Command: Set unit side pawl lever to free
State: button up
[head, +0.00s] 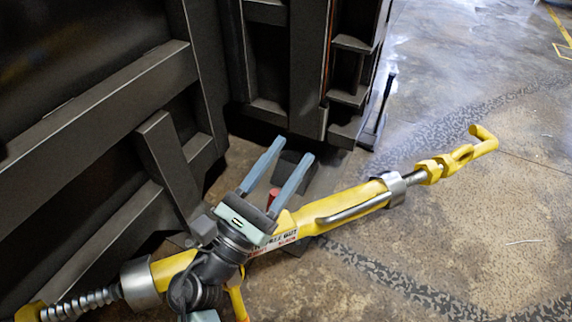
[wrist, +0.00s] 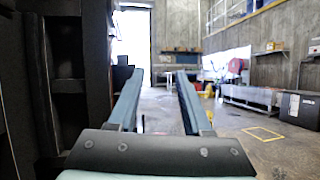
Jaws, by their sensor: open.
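A yellow ratchet turnbuckle (head: 345,201) runs diagonally across the head view, beside the dark compactor unit (head: 100,100). It has a grey side handle, a worded label (head: 283,240) and a yellow hook (head: 483,145) at its right end. A small red part (head: 273,194) shows just behind my gripper's fingers; I cannot tell whether it is the pawl lever, or its setting. My gripper (head: 291,148) is open and empty, in front of the turnbuckle's middle, hiding part of it. In the wrist view my gripper (wrist: 159,74) points across the hall, with no turnbuckle visible.
The unit's ribbed dark wall fills the left of the head view. A thin black upright rod (head: 385,100) stands by its corner. The concrete floor (head: 480,220) at right is open. The wrist view shows a black box (wrist: 302,108) and benches far off at right.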

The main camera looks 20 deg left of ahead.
notch_tip(320, 180, up, 7)
jog(key=p, duration=0.2)
jog(key=shift+f+p, duration=0.15)
jog(key=shift+p, duration=0.15)
